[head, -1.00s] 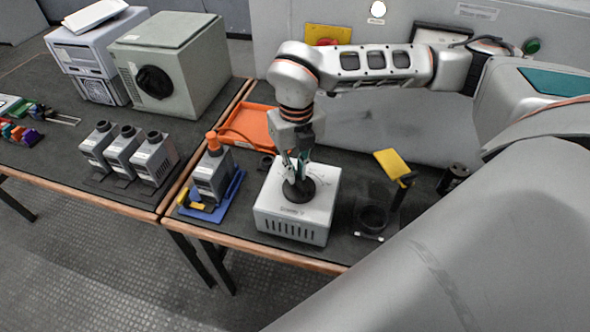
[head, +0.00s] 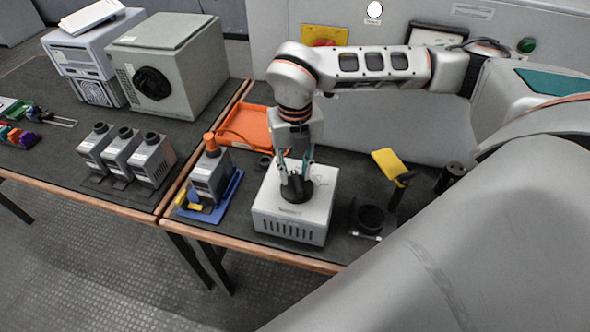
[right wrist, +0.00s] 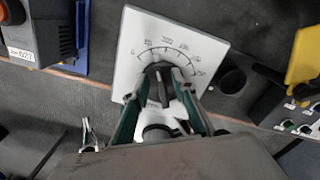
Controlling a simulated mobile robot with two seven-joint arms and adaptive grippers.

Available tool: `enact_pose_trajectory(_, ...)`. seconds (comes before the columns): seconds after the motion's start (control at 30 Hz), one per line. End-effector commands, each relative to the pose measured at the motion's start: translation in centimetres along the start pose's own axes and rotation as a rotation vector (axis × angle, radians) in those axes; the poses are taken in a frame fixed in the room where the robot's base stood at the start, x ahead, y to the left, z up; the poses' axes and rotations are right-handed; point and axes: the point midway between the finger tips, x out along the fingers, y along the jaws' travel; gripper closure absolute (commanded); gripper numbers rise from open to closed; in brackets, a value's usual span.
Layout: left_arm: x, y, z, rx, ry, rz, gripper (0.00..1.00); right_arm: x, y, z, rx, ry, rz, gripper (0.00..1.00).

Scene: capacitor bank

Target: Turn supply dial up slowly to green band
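The supply dial is a black knob (head: 297,187) on top of a white box (head: 290,223). In the right wrist view the dial (right wrist: 161,88) has a raised bar, pointing up at a numbered scale (right wrist: 170,52). No green band can be made out. My right gripper (head: 296,175) points down over the dial, one finger on either side of the bar. In the right wrist view its fingers (right wrist: 163,80) stand apart, with gaps beside the bar. A small two-pronged metal piece (right wrist: 88,136), apparently my left gripper, shows low beyond the table edge; its state is unclear. The head view does not show it.
A grey unit with an orange top (head: 210,170) stands on a blue tray (head: 232,190) to the left. An orange tray (head: 243,124) lies behind. A yellow-topped stand (head: 389,165) and a round black holder (head: 371,218) are close on the right.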

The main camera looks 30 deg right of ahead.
Motion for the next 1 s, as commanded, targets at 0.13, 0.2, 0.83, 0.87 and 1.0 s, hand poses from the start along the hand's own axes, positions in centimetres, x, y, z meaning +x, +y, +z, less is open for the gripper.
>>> enact_pose_trajectory(0.13,0.0,0.0,-0.1,0.0,0.001,0.0,1.0,0.0,0.0,0.0,0.0,0.0,0.0,0.74)
enact_pose_trajectory(0.2,0.0,0.0,-0.1,0.0,0.001,0.0,1.0,0.0,0.0,0.0,0.0,0.0,0.0,0.74)
enact_pose_trajectory(0.83,0.0,0.0,0.0,0.0,0.0,0.0,1.0,-8.9,0.1,0.1,0.0,-0.004,0.002,0.74)
enact_pose_trajectory(0.87,0.0,0.0,0.0,0.0,0.0,0.0,1.0,-9.4,0.0,0.1,0.0,-0.004,0.002,0.74)
enact_pose_trajectory(1.0,0.0,0.0,0.0,0.0,0.0,0.0,1.0,-11.1,0.0,0.1,0.0,-0.002,0.001,0.74)
